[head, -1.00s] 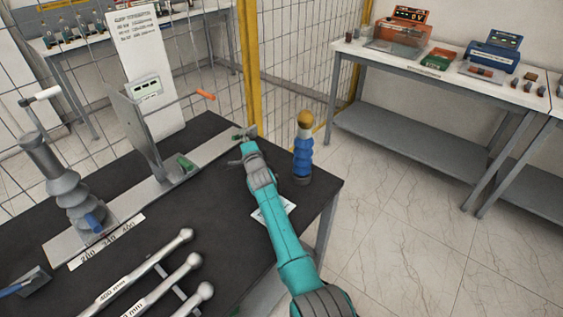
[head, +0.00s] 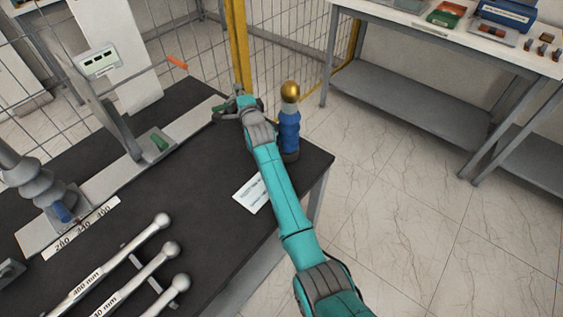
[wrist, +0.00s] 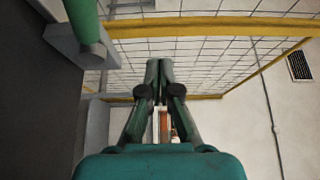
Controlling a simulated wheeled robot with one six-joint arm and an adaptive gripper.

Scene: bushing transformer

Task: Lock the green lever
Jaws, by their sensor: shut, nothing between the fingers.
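A green lever (wrist: 84,20) shows as a rounded green bar at the upper left of the wrist view, beside a grey metal fixture. In the head view a small green part (head: 220,107) shows at the far end of the metal rail, partly hidden by my gripper. My gripper (head: 228,108) is beside it at the table's far corner. In the wrist view my gripper (wrist: 158,64) is shut and empty, to the right of the green bar, with a visible gap. Another green part (head: 157,143) sits on the rail farther left.
A blue insulator with a gold top (head: 289,115) stands close to the right of my arm. A mesh fence with a yellow post (head: 239,45) is behind the table. Metal rods (head: 130,255) and a paper label (head: 251,195) lie on the dark tabletop (head: 190,195).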

